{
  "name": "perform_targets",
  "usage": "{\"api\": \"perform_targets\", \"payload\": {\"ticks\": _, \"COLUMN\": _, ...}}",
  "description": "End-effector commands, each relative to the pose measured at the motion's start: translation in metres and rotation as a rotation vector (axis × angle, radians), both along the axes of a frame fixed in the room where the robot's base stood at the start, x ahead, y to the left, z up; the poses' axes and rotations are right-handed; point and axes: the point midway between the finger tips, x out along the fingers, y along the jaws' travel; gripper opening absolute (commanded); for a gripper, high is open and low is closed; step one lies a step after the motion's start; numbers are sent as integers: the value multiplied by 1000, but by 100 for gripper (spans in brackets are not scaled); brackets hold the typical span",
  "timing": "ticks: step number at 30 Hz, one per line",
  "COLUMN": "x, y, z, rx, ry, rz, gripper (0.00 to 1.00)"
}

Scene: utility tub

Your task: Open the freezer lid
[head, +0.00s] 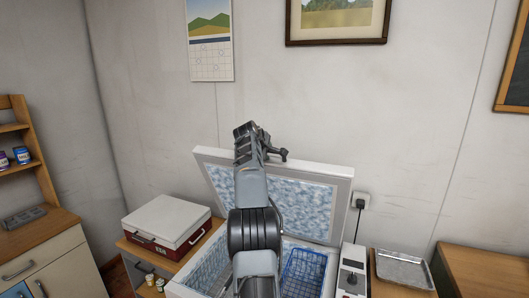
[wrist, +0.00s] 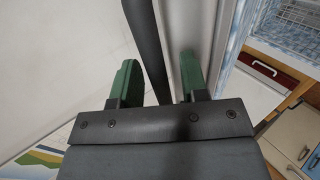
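The freezer lid (head: 335,169) stands raised above the freezer in the head view, with its frosty inner face showing. The open freezer (head: 192,291) below has frosted walls and a blue wire basket (head: 303,272). My arm crosses in front of the lid, and the gripper's fingertips cannot be made out there. In the wrist view my gripper (wrist: 159,80) has its green fingers apart. A dark handle bar (wrist: 148,45) runs between them, with a gap to the left finger. The pale lid edge (wrist: 184,22) lies beside the bar, at the right finger.
A red and white box (head: 168,222) sits left of the freezer on a wooden cabinet. A control unit (head: 352,272) and a metal tray (head: 404,268) are at the right. A wall socket with a plug (head: 361,201) is behind. A shelf cabinet (head: 38,238) stands far left.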

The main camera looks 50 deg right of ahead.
Motion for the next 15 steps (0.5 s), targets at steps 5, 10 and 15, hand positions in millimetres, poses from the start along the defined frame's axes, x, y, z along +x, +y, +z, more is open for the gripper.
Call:
{"api": "perform_targets", "payload": {"ticks": 5, "x": 0, "y": 1, "z": 0, "rx": 0, "ry": -1, "rz": 1, "gripper": 41}}
{"api": "perform_targets", "payload": {"ticks": 10, "x": -3, "y": 14, "z": 8, "rx": -1, "ry": -2, "rz": 1, "gripper": 41}}
{"api": "perform_targets", "payload": {"ticks": 15, "x": -9, "y": 41, "z": 26, "rx": -2, "ry": -3, "rz": 2, "gripper": 41}}
